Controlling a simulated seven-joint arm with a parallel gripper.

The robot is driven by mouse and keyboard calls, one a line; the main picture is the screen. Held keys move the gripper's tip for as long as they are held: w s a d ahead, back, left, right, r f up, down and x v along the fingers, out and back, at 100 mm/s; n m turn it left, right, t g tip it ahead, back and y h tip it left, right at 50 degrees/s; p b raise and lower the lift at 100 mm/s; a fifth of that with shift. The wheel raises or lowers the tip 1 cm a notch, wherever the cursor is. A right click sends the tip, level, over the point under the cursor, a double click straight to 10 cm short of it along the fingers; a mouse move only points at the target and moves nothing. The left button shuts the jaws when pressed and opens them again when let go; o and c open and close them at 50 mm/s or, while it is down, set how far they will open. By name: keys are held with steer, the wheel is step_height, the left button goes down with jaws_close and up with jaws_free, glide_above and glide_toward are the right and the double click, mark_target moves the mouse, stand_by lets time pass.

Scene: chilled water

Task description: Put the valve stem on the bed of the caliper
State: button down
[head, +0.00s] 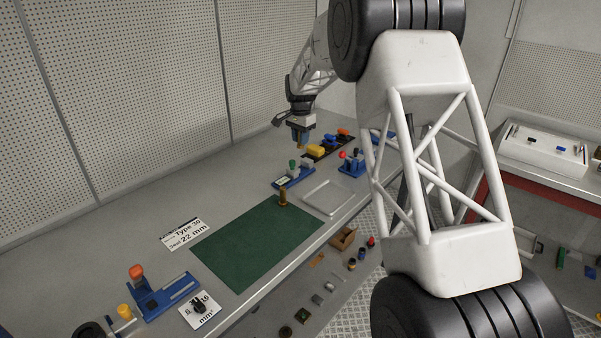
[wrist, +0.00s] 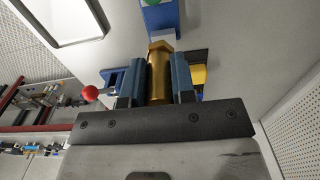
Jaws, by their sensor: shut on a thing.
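My gripper (head: 301,140) is shut on a brass piece with a hexagonal end, which I take for the valve stem (wrist: 159,72). In the wrist view it sits between the two blue fingers (wrist: 160,88). In the head view my gripper hangs above the back of the bench. A blue device with a green knob and a small pale panel (head: 292,177), perhaps the caliper, stands below and slightly left of it. Its blue end also shows at the top of the wrist view (wrist: 160,18). The held piece appears apart from it.
Another brass piece (head: 283,197) stands upright on the green mat (head: 255,245). Label cards lie at left.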

stand_by(0.3)
steer(key=shift+f, duration=2.45)
steer(key=shift+f, duration=0.1)
steer(key=shift+f, duration=2.4)
steer(key=c, duration=0.9)
jaws_free()
steer(key=shift+f, duration=0.15)
steer(key=shift+c, duration=0.2)
